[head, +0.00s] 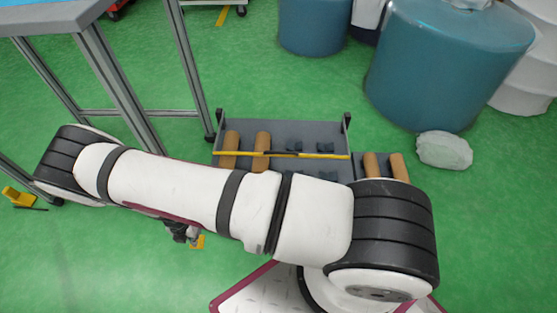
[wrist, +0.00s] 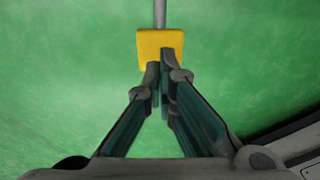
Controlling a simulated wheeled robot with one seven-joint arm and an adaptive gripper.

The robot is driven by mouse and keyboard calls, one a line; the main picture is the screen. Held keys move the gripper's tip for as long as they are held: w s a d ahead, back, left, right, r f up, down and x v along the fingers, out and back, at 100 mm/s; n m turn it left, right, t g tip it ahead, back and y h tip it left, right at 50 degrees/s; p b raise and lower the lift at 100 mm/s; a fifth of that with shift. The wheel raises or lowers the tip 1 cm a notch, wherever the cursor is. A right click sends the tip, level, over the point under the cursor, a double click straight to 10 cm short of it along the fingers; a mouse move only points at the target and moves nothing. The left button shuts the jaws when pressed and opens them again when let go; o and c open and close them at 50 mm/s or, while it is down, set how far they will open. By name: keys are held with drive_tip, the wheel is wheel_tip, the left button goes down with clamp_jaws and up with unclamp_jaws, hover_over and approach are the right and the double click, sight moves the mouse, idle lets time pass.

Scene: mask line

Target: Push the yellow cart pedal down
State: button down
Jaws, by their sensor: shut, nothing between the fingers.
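The yellow pedal (wrist: 150,42) is a small square plate on a grey rod in the upper middle of the wrist view. My gripper (wrist: 164,72) is shut and empty, and its fingertips overlap the pedal's lower edge in that view. I cannot tell whether they touch it. In the head view a small yellow piece (head: 199,243) shows beside my gripper (head: 192,239), low over the green floor, partly hidden by the fingers. The rest of the cart is not clear, as my arm covers much of the head view's middle.
A grey rack (head: 285,131) with brown rolls (head: 262,143) and a yellow bar stands beyond my arm. A metal-framed table (head: 45,16) stands at upper left. Blue drums (head: 440,65) stand at upper right. Another yellow piece (head: 18,197) lies at far left. Green floor is open at lower left.

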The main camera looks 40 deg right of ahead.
wheel_tip(320, 180, up, 7)
drive_tip(key=p, duration=0.5)
idle(0.5)
